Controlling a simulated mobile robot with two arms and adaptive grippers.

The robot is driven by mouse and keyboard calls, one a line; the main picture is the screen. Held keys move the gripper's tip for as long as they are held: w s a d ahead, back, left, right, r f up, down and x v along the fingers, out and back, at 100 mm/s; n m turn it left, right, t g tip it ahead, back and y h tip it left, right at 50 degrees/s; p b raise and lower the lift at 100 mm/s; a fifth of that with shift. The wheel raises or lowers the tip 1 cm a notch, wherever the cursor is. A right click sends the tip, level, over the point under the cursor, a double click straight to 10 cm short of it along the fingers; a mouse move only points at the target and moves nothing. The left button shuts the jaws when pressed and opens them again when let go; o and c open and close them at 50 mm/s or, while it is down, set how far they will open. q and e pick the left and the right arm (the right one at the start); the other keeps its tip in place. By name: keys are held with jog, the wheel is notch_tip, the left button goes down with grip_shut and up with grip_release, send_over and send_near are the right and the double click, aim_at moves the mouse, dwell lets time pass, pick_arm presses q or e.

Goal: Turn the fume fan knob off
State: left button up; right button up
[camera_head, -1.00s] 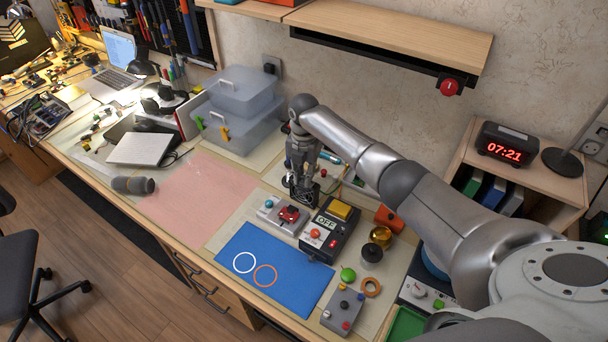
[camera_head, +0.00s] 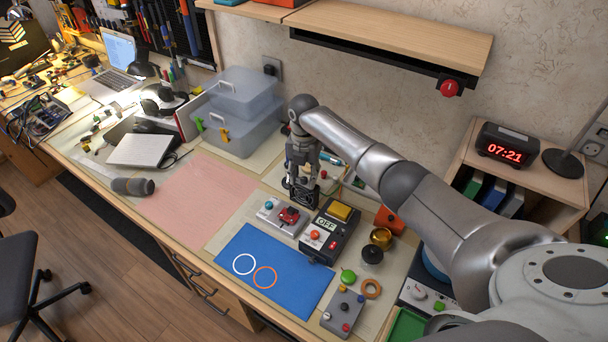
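A round red knob (camera_head: 449,88) with a white mark sits at the right end of the black housing (camera_head: 375,62) under the wooden wall shelf. No label for a fume fan is readable, so I cannot confirm that this is its knob. My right gripper (camera_head: 301,194) hangs low over the bench, behind the red switch and the OFF box, well below and left of the red knob. Its dark fingers are small here, and I cannot tell whether they are open or shut. My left gripper is not in view.
A dark control box (camera_head: 330,232) reading OFF, with yellow and red buttons, and a grey box with a red switch (camera_head: 289,215) stand near my gripper. Clear plastic bins (camera_head: 235,115) stand behind left. A clock (camera_head: 504,146) reads 07:21. The pink mat (camera_head: 195,195) is clear.

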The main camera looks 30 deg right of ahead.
aim_at(304, 178)
notch_tip(304, 178, up, 12)
dwell(0.7)
dwell(0.4)
